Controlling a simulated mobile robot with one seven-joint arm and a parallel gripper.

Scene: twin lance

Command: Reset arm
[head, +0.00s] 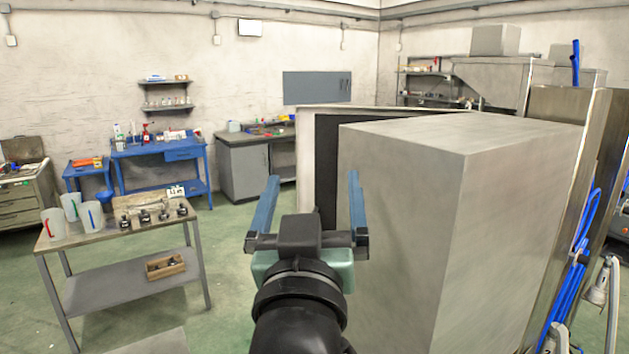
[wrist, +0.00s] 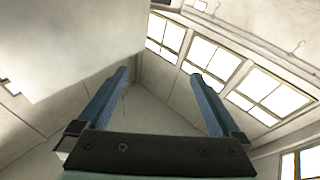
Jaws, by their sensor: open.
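My gripper (head: 311,205) is raised in the middle of the head view, with its two blue fingers pointing up and spread wide apart. Nothing is between the fingers. In the wrist view my gripper (wrist: 158,95) is also open and empty, facing the upper walls, the ceiling and several bright windows (wrist: 210,58). A large grey box-shaped block (head: 400,210) stands just right of my gripper in the head view. I cannot tell the exact gap between them.
A metal table (head: 120,285) at left holds several cups (head: 90,215) and small dark parts; a wooden box (head: 165,266) lies on its lower shelf. A blue workbench (head: 160,150) and grey cabinet (head: 245,165) stand behind. Green floor (head: 225,240) is clear between table and gripper.

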